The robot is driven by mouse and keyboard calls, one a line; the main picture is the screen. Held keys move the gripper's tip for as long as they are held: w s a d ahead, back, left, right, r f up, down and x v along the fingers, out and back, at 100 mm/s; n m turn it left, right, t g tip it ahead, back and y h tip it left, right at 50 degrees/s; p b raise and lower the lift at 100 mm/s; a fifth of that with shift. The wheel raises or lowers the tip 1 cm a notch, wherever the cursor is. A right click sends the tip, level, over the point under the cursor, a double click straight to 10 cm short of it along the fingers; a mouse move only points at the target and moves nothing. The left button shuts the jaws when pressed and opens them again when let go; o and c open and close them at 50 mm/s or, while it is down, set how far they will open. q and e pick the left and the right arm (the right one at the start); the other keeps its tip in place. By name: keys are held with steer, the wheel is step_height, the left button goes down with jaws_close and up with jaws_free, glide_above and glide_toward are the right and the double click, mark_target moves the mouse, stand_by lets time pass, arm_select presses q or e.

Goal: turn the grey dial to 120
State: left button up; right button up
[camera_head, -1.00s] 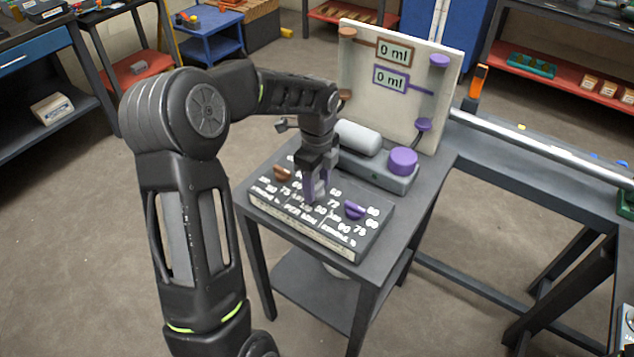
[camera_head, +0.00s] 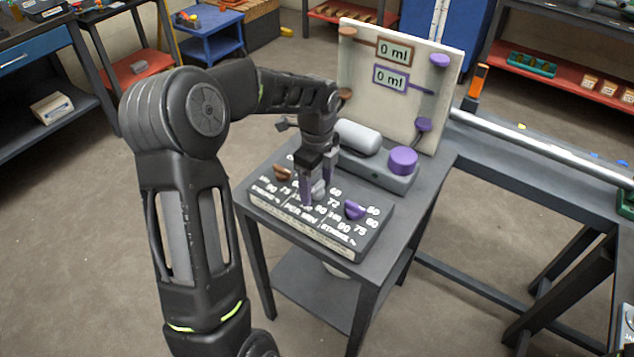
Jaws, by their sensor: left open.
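The dial panel (camera_head: 300,232) is a dark box with a light front edge, lying on a small grey table. The grey dial (camera_head: 319,190) is in its middle, partly hidden by my left gripper. My left gripper (camera_head: 316,196) points down over the panel, its two purple-tipped fingers apart, on either side of the grey dial. I cannot tell whether the fingers touch it. The dial's pointer and the number it faces are not clear. My right gripper is not in view.
A brown dial (camera_head: 282,173) and a purple dial (camera_head: 354,210) flank the grey one closely. Behind stand a pump unit (camera_head: 385,173) with a purple knob (camera_head: 403,160) and a pale upright board (camera_head: 407,110) with two "0 ml" displays.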

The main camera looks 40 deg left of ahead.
mark_target(317, 186)
arm_select(q)
steer(key=shift+r+b, duration=0.5)
steer(key=shift+r, duration=3.45)
